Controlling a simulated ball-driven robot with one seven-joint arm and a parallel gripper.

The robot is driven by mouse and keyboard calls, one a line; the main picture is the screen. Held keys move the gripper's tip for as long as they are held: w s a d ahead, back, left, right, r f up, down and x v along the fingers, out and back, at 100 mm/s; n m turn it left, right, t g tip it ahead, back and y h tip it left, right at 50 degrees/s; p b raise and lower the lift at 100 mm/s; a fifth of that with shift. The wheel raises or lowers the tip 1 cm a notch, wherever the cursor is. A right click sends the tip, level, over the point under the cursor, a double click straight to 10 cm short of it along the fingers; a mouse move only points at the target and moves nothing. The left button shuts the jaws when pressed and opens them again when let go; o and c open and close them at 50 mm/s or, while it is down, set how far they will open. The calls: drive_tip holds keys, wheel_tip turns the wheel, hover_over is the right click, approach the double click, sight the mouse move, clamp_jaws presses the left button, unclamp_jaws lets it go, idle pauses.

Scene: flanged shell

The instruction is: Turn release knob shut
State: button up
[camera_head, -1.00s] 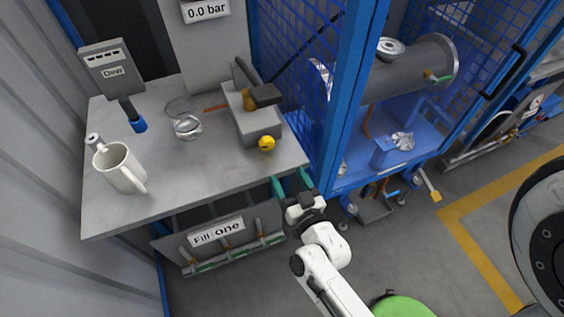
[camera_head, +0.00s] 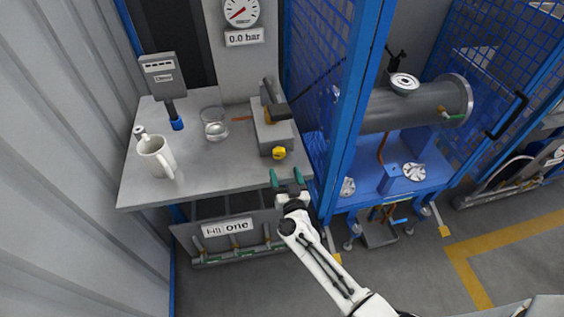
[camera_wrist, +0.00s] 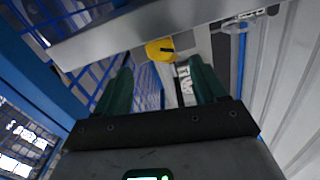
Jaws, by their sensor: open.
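The release knob (camera_head: 279,153) is a small yellow knob on the front of a grey hand pump block (camera_head: 272,128) near the right front edge of the workbench. The knob also shows in the wrist view (camera_wrist: 160,50), with a dark mark on its face, beyond the fingertips and roughly between them. My gripper (camera_head: 287,178) is open and empty, just in front of the bench edge and below the knob, apart from it. Its two green fingers (camera_wrist: 157,75) stand apart in the wrist view. A pressure gauge (camera_head: 239,12) is above a sign reading 0.0 bar.
The workbench (camera_head: 210,180) holds a white mug (camera_head: 156,157), a glass beaker (camera_head: 214,124) and a grey labelled box on a stand (camera_head: 163,78). A blue mesh cage frame (camera_head: 350,110) stands close to the right of my gripper. A "Fill one" rack (camera_head: 228,229) sits below the bench.

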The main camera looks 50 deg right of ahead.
sight(280, 156)
drive_tip(key=shift+b+x, duration=0.65)
drive_tip(key=shift+x, duration=2.5)
drive_tip(key=c, duration=1.1)
drive_tip(key=shift+o, duration=0.2)
drive_tip(key=shift+m, duration=2.3)
drive_tip(key=o, duration=1.1)
drive_tip(key=shift+c, duration=0.2)
drive_tip(key=shift+f, duration=0.1)
